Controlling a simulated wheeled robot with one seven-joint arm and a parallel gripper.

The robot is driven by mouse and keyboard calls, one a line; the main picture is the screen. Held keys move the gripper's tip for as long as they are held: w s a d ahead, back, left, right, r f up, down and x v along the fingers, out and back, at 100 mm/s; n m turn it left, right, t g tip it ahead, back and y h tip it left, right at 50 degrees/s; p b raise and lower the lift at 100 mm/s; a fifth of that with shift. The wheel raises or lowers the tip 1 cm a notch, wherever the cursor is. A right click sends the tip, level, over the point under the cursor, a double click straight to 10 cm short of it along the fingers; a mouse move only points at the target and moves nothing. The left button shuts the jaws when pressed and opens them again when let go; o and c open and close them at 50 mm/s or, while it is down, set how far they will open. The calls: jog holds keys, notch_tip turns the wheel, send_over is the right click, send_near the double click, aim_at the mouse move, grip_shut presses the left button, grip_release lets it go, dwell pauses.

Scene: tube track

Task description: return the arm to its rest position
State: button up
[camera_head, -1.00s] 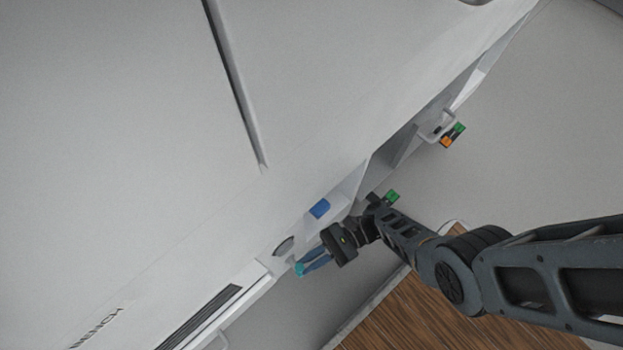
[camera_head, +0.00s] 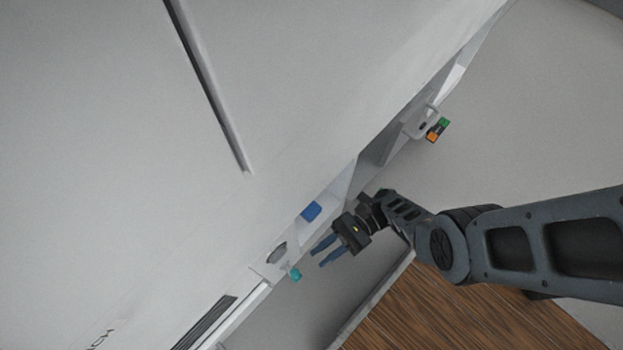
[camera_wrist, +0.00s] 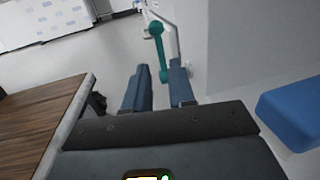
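My gripper (camera_head: 323,252) has two blue fingers, which stand apart with nothing held between them. It is in front of the white bench's side, up and to the right of a small teal part (camera_head: 295,274) in the head view. In the wrist view my gripper (camera_wrist: 159,68) also shows its fingers apart. The teal part (camera_wrist: 157,42), a bar with rounded ends, appears beyond the fingertips on a white fitting. My dark arm reaches in from the right of the head view.
The large white bench (camera_head: 110,130) fills the left. A blue block (camera_head: 311,211) sits at its edge, close to my gripper. A green and orange piece (camera_head: 437,131) is on a bracket farther up. A wooden surface (camera_head: 470,320) lies below my arm.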

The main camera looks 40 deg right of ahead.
jog(key=shift+s+d, duration=0.2)
jog(key=shift+d, duration=0.8)
